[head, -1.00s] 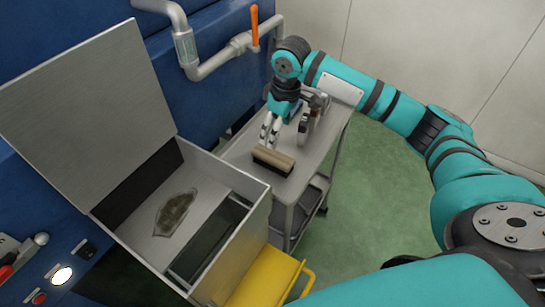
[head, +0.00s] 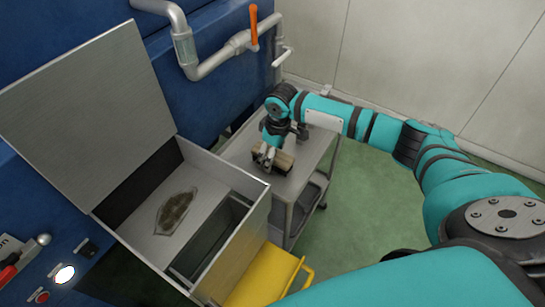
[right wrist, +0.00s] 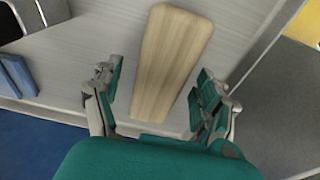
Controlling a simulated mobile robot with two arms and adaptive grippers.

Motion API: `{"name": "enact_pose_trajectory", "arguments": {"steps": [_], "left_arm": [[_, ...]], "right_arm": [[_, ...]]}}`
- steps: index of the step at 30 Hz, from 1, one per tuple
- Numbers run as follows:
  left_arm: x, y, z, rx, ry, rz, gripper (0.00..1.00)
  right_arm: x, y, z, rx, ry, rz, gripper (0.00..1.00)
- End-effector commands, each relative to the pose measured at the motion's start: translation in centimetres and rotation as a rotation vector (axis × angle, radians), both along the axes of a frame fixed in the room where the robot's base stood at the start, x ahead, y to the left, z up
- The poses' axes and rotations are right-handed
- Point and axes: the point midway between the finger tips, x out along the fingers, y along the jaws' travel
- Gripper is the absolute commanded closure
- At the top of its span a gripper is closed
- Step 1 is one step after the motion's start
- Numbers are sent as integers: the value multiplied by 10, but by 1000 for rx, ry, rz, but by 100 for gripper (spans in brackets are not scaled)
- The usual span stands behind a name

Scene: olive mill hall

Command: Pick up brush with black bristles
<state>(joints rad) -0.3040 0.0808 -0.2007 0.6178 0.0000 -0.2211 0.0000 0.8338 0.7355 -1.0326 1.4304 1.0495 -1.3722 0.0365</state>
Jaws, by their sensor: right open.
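The brush (head: 285,163) lies on the top of a grey trolley, with its pale wooden back facing up. In the right wrist view the long wooden back (right wrist: 172,62) fills the middle, and its bristles are hidden underneath. My right gripper (head: 266,155) is just above the brush and covers part of it in the head view. In the right wrist view its two fingers (right wrist: 156,98) are spread apart, one on each side of the near part of the wooden back, with gaps between. My left gripper is not in view.
The trolley (head: 288,188) stands against blue machinery. An open metal box (head: 245,237) with a raised lid (head: 95,110) and a brownish-green patch inside is left of it. A yellow object (head: 262,280) sits below. A pipe with an orange handle (head: 253,25) is behind. Green floor to the right is clear.

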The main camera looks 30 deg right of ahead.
Motion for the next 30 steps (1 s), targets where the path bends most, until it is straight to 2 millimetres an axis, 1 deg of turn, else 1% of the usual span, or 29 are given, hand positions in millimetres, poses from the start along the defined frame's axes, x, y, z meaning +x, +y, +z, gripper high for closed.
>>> {"name": "enact_pose_trajectory", "arguments": {"steps": [3, 18, 19, 26, 29, 30], "left_arm": [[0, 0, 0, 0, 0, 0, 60], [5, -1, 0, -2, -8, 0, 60], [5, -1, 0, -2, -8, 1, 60], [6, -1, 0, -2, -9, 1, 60], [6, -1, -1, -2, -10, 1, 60], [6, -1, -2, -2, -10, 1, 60]], "right_arm": [[0, 0, 0, 0, 0, 0, 25], [0, 0, 1, 0, 0, 0, 90], [0, 0, 1, 0, 0, 0, 93], [1, 0, 5, 0, -1, 0, 94], [1, -1, 17, 0, -4, 0, 94], [1, -1, 24, 0, -5, 1, 94]]}}
